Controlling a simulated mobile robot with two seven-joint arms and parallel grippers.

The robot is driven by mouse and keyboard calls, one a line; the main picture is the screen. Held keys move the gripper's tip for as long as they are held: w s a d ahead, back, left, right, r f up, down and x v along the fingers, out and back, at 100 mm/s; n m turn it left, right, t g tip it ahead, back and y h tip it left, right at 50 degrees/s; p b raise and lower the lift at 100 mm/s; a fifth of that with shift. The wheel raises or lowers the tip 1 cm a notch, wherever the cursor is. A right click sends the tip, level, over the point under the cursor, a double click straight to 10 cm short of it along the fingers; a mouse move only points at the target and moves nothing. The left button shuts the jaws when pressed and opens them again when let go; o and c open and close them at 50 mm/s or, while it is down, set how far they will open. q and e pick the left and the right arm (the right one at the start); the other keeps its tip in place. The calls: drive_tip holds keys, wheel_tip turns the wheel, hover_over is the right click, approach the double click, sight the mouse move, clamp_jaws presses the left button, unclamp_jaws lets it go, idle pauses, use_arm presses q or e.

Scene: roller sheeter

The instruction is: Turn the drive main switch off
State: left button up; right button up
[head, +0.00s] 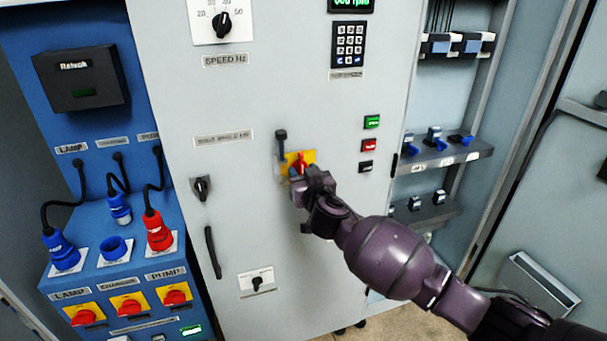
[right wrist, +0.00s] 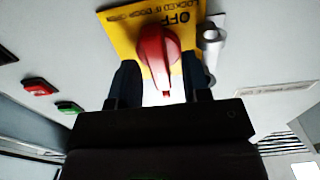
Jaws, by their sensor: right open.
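The drive main switch is a red rotary handle (head: 300,161) on a yellow plate (head: 311,156), on the grey cabinet door. In the right wrist view the red handle (right wrist: 158,52) stands before the yellow plate (right wrist: 122,28), where the word OFF is readable above it. My right gripper (right wrist: 163,82) is open, with one dark finger on each side of the handle's lower part. In the head view the right gripper (head: 299,180) is at the switch and hides its lower part. I cannot tell whether the fingers touch the handle. My left gripper is not in view.
Green (head: 372,122), red (head: 369,145) and black (head: 366,166) buttons sit to the right. A black selector knob (head: 201,188) and door handle (head: 213,252) are left. The blue panel (head: 130,255) holds several plugs and switches.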

drive_tip(key=shift+c, duration=0.2)
clamp_jaws()
